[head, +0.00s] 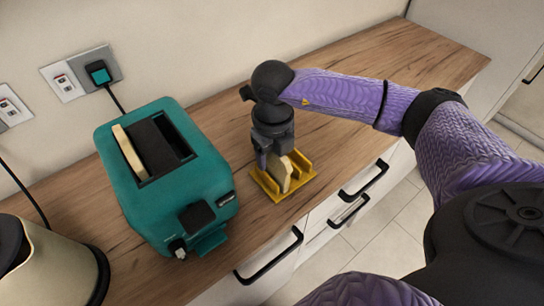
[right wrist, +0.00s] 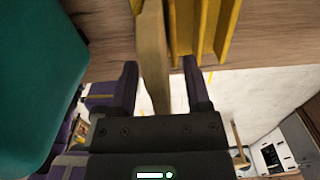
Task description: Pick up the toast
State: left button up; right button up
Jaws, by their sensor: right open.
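A slice of toast (head: 283,176) stands upright in a yellow toast rack (head: 268,186) on the counter. My right gripper (head: 273,155) points down over the rack from above. In the right wrist view the toast (right wrist: 153,55) reaches in between the two open fingers of the gripper (right wrist: 161,85). A gap shows between the toast and the right-hand finger; the left finger is close to it, and I cannot tell if they touch. Another slice of toast (head: 130,150) sticks up from the left slot of the teal toaster (head: 185,205). My left gripper is out of view.
The teal toaster stands just left of the rack. A cream and black kettle (head: 50,262) is at the lower left. Black drawer handles (head: 268,255) line the counter front. The wooden counter (head: 400,65) is clear behind and right of the rack. Wall sockets are at the left.

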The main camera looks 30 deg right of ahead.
grip_shut()
jog(key=shift+r, duration=0.15)
notch_tip(320, 180, up, 9)
jog(key=shift+r+p, duration=0.1)
jog(key=shift+p, duration=1.05)
jog(key=shift+r, duration=0.3)
